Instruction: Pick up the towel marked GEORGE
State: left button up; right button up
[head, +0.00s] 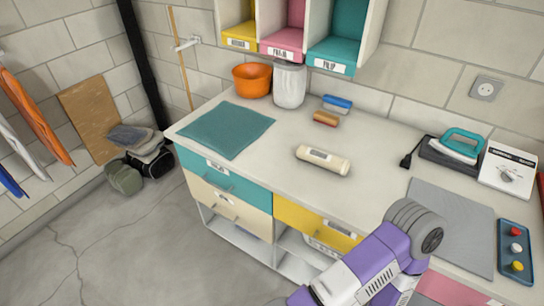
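A cream rolled towel (335,166) lies on the white countertop (270,150), near its middle. A white label is on its upper side, but the lettering is too small to read, so I cannot confirm a name. Nothing touches it. A purple and white arm link of mine with a grey round joint reaches over the counter's front edge at the lower right, apart from the towel. No gripper fingers of either arm show.
A teal cloth (226,130), orange bowl (252,80), white container (289,84), blue brush (337,104) and small red-brown item (325,119) surround the towel. An iron (455,147), grey mat (452,225) and blue tray (515,251) lie right. Cubbies (333,55) hang above.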

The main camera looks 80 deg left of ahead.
aim_at(335, 164)
jog(key=u, duration=2.2)
